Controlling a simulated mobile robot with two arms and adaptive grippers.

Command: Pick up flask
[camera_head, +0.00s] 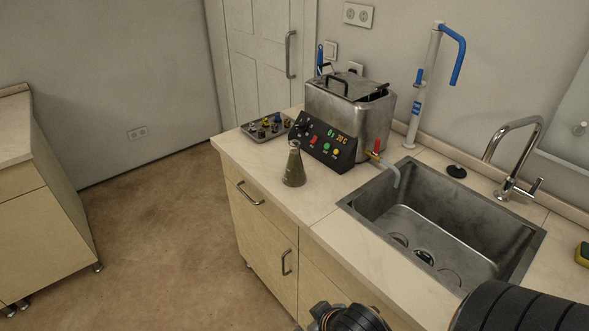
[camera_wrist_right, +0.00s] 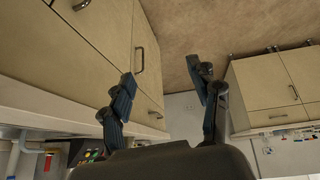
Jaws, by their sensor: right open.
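The flask (camera_head: 294,165) is a conical glass vessel with dark greenish contents. It stands upright on the countertop near the front edge, in front of the water bath's control panel. My right gripper is open and empty in the right wrist view (camera_wrist_right: 164,92), its two dark fingers spread apart. In the head view only part of my right arm (camera_head: 520,308) shows at the bottom right, below the sink and well apart from the flask. The flask cannot be made out in the right wrist view. My left gripper is not in view.
A metal water bath (camera_head: 348,120) with a lit panel stands behind the flask. A tray of small parts (camera_head: 266,127) lies left of it. A steel sink (camera_head: 440,225) with taps is to the right.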

